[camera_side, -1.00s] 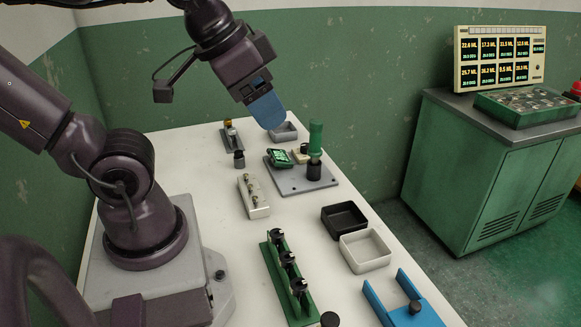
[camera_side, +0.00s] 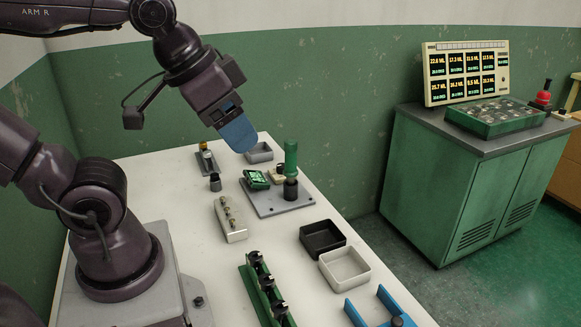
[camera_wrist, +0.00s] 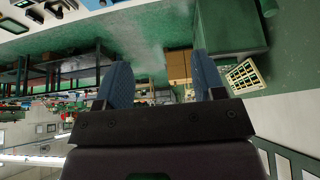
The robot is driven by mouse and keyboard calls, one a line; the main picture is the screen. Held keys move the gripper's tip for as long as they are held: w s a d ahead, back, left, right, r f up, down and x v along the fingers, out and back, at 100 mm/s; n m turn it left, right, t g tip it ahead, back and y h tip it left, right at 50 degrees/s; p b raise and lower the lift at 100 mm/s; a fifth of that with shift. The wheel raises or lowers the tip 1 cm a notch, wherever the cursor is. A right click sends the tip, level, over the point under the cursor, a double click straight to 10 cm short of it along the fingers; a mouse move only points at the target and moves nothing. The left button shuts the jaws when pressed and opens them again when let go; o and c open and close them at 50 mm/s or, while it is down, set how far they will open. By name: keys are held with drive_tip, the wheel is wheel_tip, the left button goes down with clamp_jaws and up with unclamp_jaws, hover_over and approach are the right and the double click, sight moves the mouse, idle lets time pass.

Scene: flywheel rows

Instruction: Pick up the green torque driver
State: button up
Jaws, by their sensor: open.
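The green torque driver (camera_side: 291,158) is an upright green cylinder in the side view. Its lower end is in a short black holder (camera_side: 291,190) on a grey plate (camera_side: 272,207). My gripper (camera_side: 238,136) has blue fingers and hangs in the air, up and to the left of the driver in the side view, apart from it. In the wrist view my gripper (camera_wrist: 160,63) has its two blue fingers spread with nothing between them. The driver cannot be made out in the wrist view, which looks out over the room.
A green device (camera_side: 257,179) lies on the plate left of the driver. A small grey tray (camera_side: 259,152) stands behind. Black (camera_side: 322,237) and white (camera_side: 344,268) trays, a pale block (camera_side: 230,220) and a green rack (camera_side: 265,290) are nearer. A green cabinet (camera_side: 470,190) stands right.

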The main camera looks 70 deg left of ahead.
wheel_tip(320, 180, up, 5)
drive_tip(key=w, duration=0.1)
drive_tip(key=n+t+y, duration=0.8)
drive_tip(key=y, duration=0.3)
hover_over(288, 162)
drive_tip(key=v, duration=0.6)
drive_tip(key=f, duration=0.1)
wheel_tip(288, 162, down, 28)
drive_tip(key=shift+w+f, duration=0.25)
drive_tip(key=x, duration=0.7)
drive_tip(key=shift+a, duration=0.2)
drive_tip(key=c, duration=1.1)
drive_tip(key=shift+o, duration=0.2)
